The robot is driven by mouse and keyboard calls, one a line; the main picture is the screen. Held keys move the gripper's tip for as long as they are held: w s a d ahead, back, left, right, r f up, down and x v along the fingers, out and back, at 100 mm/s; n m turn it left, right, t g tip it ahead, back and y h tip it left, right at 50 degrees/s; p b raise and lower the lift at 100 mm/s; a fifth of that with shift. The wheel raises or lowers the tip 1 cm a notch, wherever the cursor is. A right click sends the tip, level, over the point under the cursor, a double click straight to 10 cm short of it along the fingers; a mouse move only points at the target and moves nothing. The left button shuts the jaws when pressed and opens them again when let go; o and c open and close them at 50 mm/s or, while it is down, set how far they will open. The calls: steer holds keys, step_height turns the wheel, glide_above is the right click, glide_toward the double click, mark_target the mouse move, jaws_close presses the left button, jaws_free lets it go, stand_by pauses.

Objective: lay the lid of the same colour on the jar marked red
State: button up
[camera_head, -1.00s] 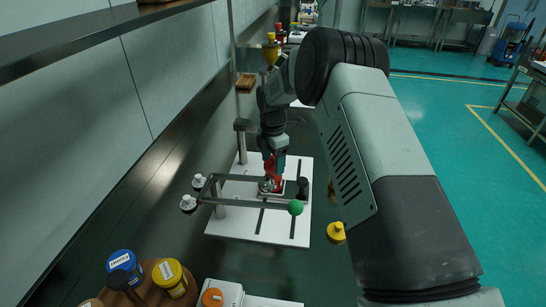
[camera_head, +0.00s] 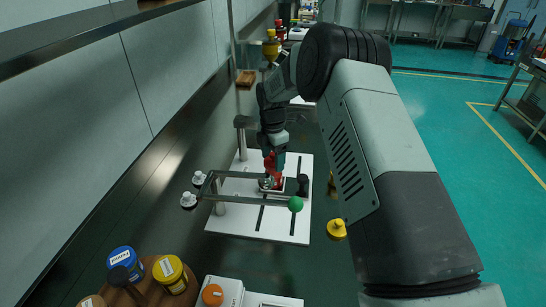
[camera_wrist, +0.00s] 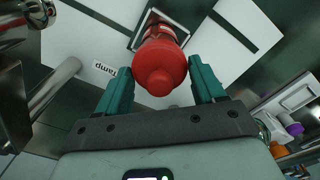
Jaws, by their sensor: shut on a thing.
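A red knobbed lid (camera_wrist: 160,75) sits between the teal fingers of my gripper (camera_wrist: 160,68) in the wrist view. My gripper is shut on it. A red body (camera_wrist: 155,33) with a pale label shows directly behind the lid, inside a small square frame; I cannot tell whether the two touch. In the head view the red parts (camera_head: 272,170) and my gripper (camera_head: 272,152) are over the white base plate (camera_head: 240,224). A yellow knobbed lid (camera_head: 337,229) lies on the dark bench to the right.
A metal bar frame with a green ball (camera_head: 295,204) stands just in front of the gripper. White knobs (camera_head: 188,200) are at its left. A blue-topped jar (camera_head: 122,260) and a yellow-topped jar (camera_head: 169,272) stand on a wooden tray at front left. A shelf overhangs at upper left.

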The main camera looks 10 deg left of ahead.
steer(key=shift+f, duration=0.45)
stand_by(0.9)
steer(key=o, duration=1.1)
steer(key=shift+r, duration=3.55)
